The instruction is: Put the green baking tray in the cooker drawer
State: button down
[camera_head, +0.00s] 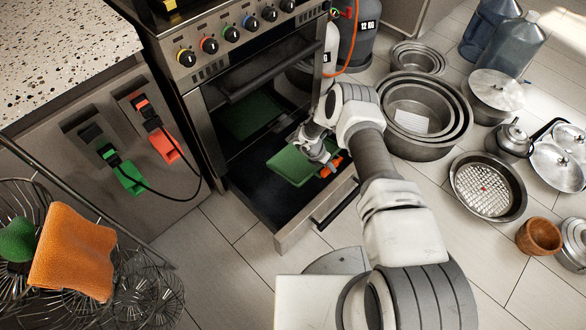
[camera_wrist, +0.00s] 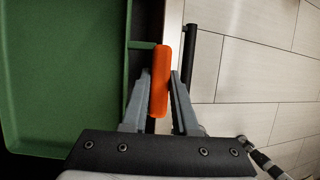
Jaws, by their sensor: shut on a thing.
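The green baking tray (camera_head: 290,166) is over the pulled-out cooker drawer (camera_head: 262,203). It fills the left of the wrist view (camera_wrist: 60,75), with an orange grip (camera_wrist: 159,100) on its right side. My gripper (camera_head: 331,166) is shut on this orange grip, with one finger on each side of it in the wrist view. The drawer's dark floor shows around the tray, and its front rim (camera_wrist: 172,30) lies just beyond the grip. I cannot tell whether the tray touches the drawer floor. My fingers partly hide the tray's near corner in the head view.
The drawer handle (camera_head: 335,203) sticks out in front. A green shape (camera_head: 250,115) shows at the oven door above, perhaps a reflection. Nested round pans (camera_head: 425,147) and a gas bottle (camera_head: 362,40) stand to the right. A wire rack with an orange cloth (camera_head: 72,255) is lower left.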

aim_at(297, 184)
jog(key=shift+w, duration=0.15)
jog(key=shift+a+f, duration=0.2)
jog(key=shift+a, duration=0.1)
jog(key=s+a+f+b, duration=0.1)
jog(key=a+f, duration=0.1)
jog(key=a, duration=0.1)
jog(key=s+a+f+b, duration=0.1)
jog(key=s+a+f, duration=0.1)
jog(key=a, duration=0.1)
jog(key=s+a+f+b, duration=0.1)
jog(key=s+a+f, duration=0.1)
jog(key=a, duration=0.2)
jog(key=shift+f+b, duration=0.3)
jog(key=shift+f, duration=0.05)
jog(key=shift+w+f+b, duration=0.1)
jog(key=shift+f+b, duration=0.95)
jog(key=shift+f, duration=0.95)
jog(key=shift+f, duration=0.5)
jog(key=c, duration=0.7)
grip_release()
